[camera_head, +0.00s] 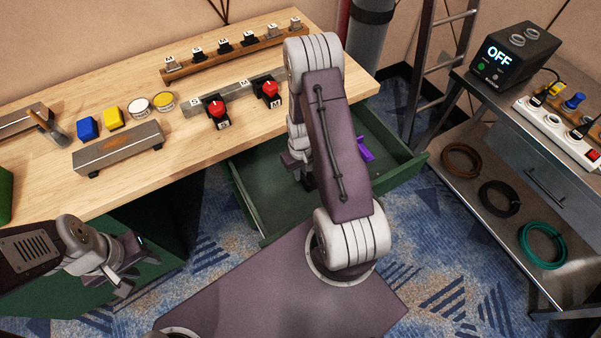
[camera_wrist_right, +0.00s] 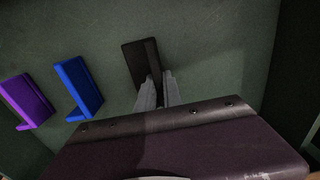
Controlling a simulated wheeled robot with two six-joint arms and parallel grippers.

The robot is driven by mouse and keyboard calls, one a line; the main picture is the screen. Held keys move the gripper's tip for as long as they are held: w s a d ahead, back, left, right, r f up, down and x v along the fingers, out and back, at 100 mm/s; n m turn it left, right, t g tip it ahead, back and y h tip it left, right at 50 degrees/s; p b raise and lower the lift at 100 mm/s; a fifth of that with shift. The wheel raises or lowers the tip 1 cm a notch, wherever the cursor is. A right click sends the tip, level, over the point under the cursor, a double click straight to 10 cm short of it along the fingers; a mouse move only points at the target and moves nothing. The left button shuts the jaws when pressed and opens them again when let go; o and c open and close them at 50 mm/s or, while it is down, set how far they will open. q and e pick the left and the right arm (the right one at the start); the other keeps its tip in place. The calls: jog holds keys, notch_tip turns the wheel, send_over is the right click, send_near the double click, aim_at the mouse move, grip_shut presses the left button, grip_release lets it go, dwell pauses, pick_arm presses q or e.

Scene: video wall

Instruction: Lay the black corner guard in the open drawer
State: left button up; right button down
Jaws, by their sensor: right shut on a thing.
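The black corner guard (camera_wrist_right: 142,58) is between the fingertips of my right gripper (camera_wrist_right: 157,92) in the right wrist view. The gripper is shut on its near end. The guard is over the green floor of the open drawer (camera_head: 258,187); I cannot tell whether it touches the floor.
A blue corner guard (camera_wrist_right: 80,86) and a purple corner guard (camera_wrist_right: 26,98) lie in the drawer, left of the black one in the wrist view. The workbench (camera_head: 60,185) holds blocks, tins and red knobs. A grey cart (camera_head: 480,105) stands to the right.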

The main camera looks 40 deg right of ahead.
jog(key=shift+f, duration=0.15)
jog(key=c, duration=1.5)
grip_release()
